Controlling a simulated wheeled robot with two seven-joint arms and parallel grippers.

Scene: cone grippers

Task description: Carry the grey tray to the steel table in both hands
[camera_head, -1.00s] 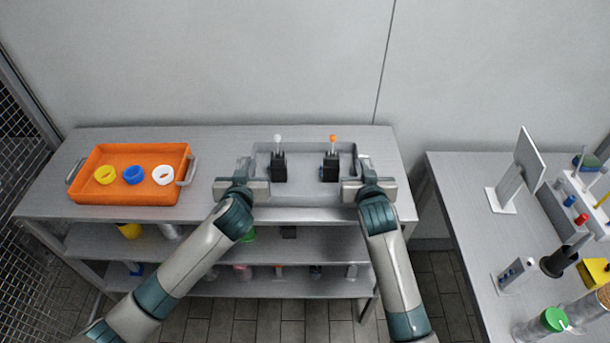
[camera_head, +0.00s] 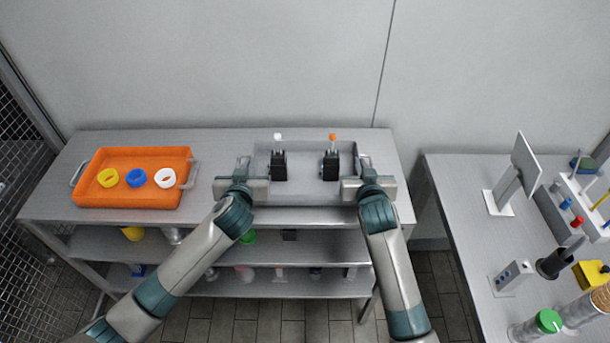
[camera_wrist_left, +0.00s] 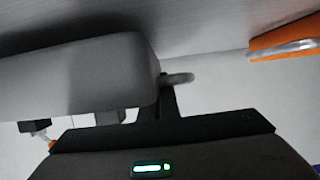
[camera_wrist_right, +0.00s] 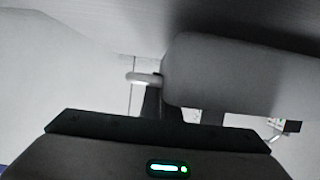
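The grey tray (camera_head: 305,187) is at the right part of the metal shelf unit, level, between my two hands. It carries two black holders, one with a white-topped item (camera_head: 278,158) and one with an orange-topped item (camera_head: 332,158). My left gripper (camera_head: 246,168) is shut on the tray's left handle, whose end shows in the left wrist view (camera_wrist_left: 180,78). My right gripper (camera_head: 363,168) is shut on the right handle, which shows in the right wrist view (camera_wrist_right: 140,78). I cannot tell the gap under the tray. A grey metal-looking table (camera_head: 465,215) stands at the right.
An orange tray (camera_head: 135,200) with yellow, blue and white rings sits left on the shelf unit (camera_head: 65,200). The right table holds a tilted panel (camera_head: 524,165), a rack, a green-lidded jar (camera_head: 548,321) and other items. A mesh wall stands far left.

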